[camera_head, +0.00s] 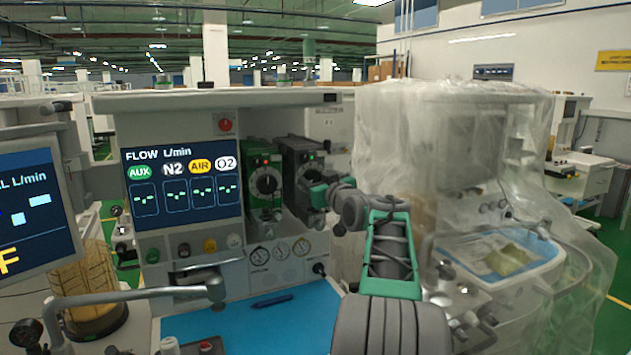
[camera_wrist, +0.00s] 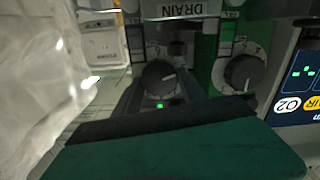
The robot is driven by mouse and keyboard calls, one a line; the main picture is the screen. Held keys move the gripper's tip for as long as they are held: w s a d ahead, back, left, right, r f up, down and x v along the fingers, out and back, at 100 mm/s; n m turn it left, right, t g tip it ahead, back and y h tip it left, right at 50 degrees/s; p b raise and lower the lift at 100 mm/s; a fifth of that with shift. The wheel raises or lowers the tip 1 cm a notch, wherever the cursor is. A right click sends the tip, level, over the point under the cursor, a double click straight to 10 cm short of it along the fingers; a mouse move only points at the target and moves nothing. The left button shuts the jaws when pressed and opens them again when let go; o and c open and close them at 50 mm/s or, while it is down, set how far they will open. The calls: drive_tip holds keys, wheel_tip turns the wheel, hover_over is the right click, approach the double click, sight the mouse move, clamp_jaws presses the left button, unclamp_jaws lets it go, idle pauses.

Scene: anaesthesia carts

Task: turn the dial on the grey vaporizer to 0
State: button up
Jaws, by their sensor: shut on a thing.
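The grey vaporizer (camera_head: 298,158) stands at the right of the machine's front, beside the green vaporizer (camera_head: 257,152). My gripper (camera_head: 318,194) is at its front in the head view, shut on its dial, which the fingers hide there. In the upside-down wrist view the dark round dial (camera_wrist: 158,78) of the grey vaporizer shows, with a pale pointer mark; the scale is too blurred to read. A green finger with a dark pad fills the bottom of that view. The green vaporizer's dial (camera_wrist: 243,72) is to the right, apart from my gripper.
A flow screen (camera_head: 182,175) is left of the vaporizers, with knobs and gauges below. A blue work surface (camera_head: 240,325) holds a pen (camera_head: 272,300). A plastic-covered machine (camera_head: 440,130) stands close on the right. Another screen (camera_head: 30,215) is at the far left.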

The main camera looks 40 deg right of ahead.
drive_tip(key=shift+m, duration=0.4)
drive_tip(key=m+p, duration=0.1)
drive_tip(key=m, duration=0.2)
drive_tip(key=shift+r+m, duration=0.1)
drive_tip(key=shift+m, duration=0.3)
drive_tip(key=m+p, duration=0.1)
drive_tip(key=m, duration=0.3)
drive_tip(key=shift+d+y+p, duration=0.15)
drive_tip(key=shift+y+p, duration=0.15)
drive_tip(key=shift+p, duration=0.1)
drive_tip(key=m+p, duration=0.2)
drive_tip(key=m, duration=0.3)
drive_tip(key=shift+p, duration=0.35)
drive_tip(key=shift+f+m+t+p, duration=0.15)
drive_tip(key=shift+m+p, duration=0.35)
drive_tip(key=shift+m, duration=0.55)
drive_tip(key=shift+f+m+t+p, duration=0.15)
drive_tip(key=shift+m+p, duration=0.35)
drive_tip(key=shift+m, duration=0.55)
drive_tip(key=shift+r, duration=0.1)
drive_tip(key=o, duration=1.4)
drive_tip(key=shift+c, duration=0.2)
